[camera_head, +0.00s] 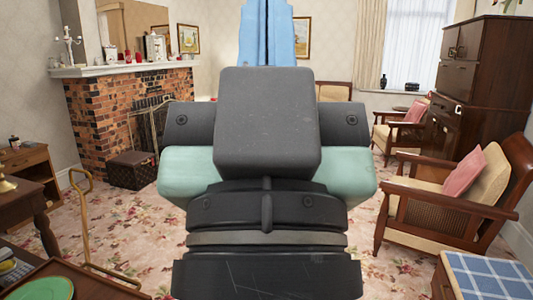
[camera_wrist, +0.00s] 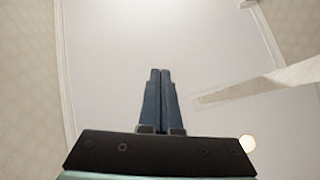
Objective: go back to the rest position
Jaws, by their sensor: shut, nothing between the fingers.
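My gripper (camera_head: 268,32) stands upright in the middle of the head view, with its blue fingers pointing up and close together. The fingers also show in the wrist view (camera_wrist: 160,100), side by side and empty, against the ceiling (camera_wrist: 180,50). My wrist and arm fill the centre of the head view and hide much of the room behind them. The gripper touches nothing.
A brick fireplace (camera_head: 105,120) stands at the left, with a patterned box (camera_head: 133,170) before it. A wooden armchair (camera_head: 440,205) and a tall dark cabinet (camera_head: 490,70) are at the right. A tray with a green plate (camera_head: 40,289) is at the lower left.

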